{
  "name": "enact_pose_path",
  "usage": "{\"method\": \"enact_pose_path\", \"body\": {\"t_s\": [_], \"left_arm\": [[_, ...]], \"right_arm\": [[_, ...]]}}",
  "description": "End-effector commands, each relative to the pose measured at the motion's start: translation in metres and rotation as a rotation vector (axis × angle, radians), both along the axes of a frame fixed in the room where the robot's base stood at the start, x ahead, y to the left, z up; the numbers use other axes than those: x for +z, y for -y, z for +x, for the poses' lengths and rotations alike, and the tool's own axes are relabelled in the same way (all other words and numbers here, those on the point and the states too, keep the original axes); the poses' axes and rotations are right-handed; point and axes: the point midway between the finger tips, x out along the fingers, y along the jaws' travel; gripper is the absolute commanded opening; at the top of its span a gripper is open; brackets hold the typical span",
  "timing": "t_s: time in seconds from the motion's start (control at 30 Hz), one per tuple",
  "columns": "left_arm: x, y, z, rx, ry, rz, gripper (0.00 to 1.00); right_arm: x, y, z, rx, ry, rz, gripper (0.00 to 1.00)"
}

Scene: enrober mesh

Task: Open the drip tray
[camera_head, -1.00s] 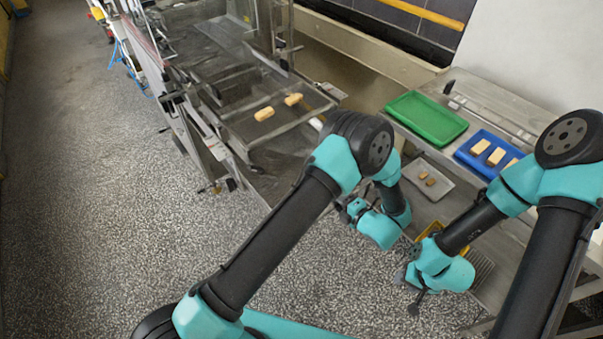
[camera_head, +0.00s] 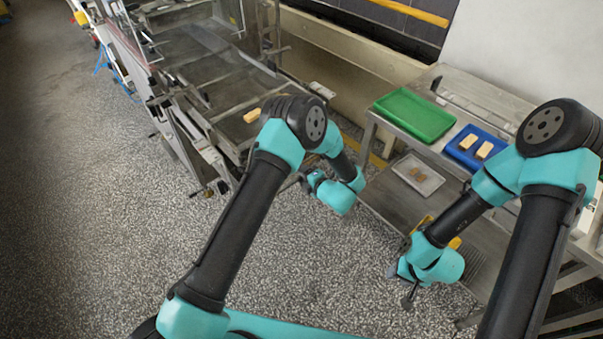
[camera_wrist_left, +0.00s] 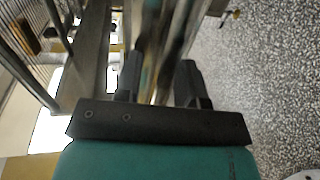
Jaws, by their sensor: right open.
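The enrober machine (camera_head: 187,70) stands at the upper left of the head view, with its mesh belt and side rail. I cannot clearly pick out the drip tray; my left arm covers part of the machine's near end. My left gripper (camera_head: 308,180) is in front of that end, small and partly hidden in the head view. In the left wrist view its two fingers (camera_wrist_left: 160,82) stand apart with blurred metal rails beyond them. I see nothing clearly held. My right gripper (camera_head: 408,296) is open and points down, beside the bench's lower shelf.
A metal bench (camera_head: 462,92) at the right carries a green tray (camera_head: 414,116) and a blue tray (camera_head: 470,163) with bars. A grey tray (camera_head: 430,185) with small brown pieces lies on its lower shelf. A bar (camera_head: 252,116) lies on the mesh. Speckled floor (camera_head: 120,240) is open at left.

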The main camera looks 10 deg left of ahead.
Motion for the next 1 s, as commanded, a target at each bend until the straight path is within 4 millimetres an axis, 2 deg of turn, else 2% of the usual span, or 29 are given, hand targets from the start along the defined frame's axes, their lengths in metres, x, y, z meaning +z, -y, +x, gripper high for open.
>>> {"method": "enact_pose_path", "body": {"t_s": [0.4, 0.57, 0.67, 0.77, 0.9, 1.0], "left_arm": [[0.0, -0.004, 0.004, 0.0, 0.0, 0.0, 0.37], [0.002, 0.003, 0.0, -0.003, 0.0, -0.001, 0.37], [0.005, 0.019, -0.009, -0.005, 0.0, -0.004, 0.37], [0.01, 0.044, -0.024, -0.008, -0.001, -0.007, 0.37], [0.021, 0.09, -0.059, -0.01, 0.0, -0.007, 0.37], [0.028, 0.115, -0.083, -0.008, 0.0, -0.004, 0.37]], "right_arm": [[0.0, 0.0, 0.0, 0.0, 0.0, 0.0, 0.43], [0.0, 0.0, 0.0, 0.0, 0.0, 0.0, 0.43], [0.0, 0.0, 0.0, 0.0, 0.0, 0.0, 0.43], [0.0, 0.0, 0.0, 0.0, 0.0, 0.0, 0.43], [0.0, 0.0, 0.0, 0.0, 0.0, 0.0, 0.43], [0.0, 0.0, 0.0, 0.0, 0.0, 0.0, 0.43]]}}
